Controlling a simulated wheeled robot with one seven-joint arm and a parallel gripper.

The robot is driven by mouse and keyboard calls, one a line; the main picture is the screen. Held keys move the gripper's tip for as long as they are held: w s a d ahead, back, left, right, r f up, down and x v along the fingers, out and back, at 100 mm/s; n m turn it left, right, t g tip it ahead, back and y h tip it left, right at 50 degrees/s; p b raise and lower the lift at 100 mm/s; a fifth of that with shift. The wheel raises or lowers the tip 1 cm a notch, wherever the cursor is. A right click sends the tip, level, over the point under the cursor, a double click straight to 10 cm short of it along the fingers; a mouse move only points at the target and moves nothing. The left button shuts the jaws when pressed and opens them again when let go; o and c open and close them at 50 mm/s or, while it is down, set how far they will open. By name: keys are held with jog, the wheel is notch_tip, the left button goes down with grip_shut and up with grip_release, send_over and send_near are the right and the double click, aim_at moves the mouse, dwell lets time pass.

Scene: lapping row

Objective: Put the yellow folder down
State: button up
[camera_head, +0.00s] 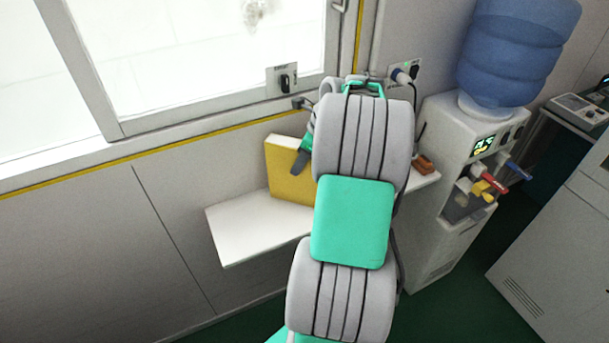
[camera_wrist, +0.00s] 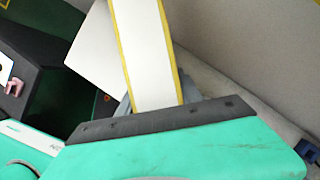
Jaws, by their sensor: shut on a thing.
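The yellow folder (camera_head: 287,172) is upright at the white wall shelf (camera_head: 240,232), partly hidden behind my arm in the head view. In the wrist view the folder (camera_wrist: 146,50) shows edge-on, with a white middle between two yellow covers. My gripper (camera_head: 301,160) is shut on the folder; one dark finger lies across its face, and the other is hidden. I cannot tell whether the folder's lower edge touches the shelf.
A brown object (camera_head: 424,164) sits on the shelf's right part. A water dispenser (camera_head: 455,170) with a blue bottle (camera_head: 515,50) stands just right of the shelf. The window wall is close behind. The shelf's left part is clear.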

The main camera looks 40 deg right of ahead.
grip_shut()
jog(key=shift+b, duration=0.65)
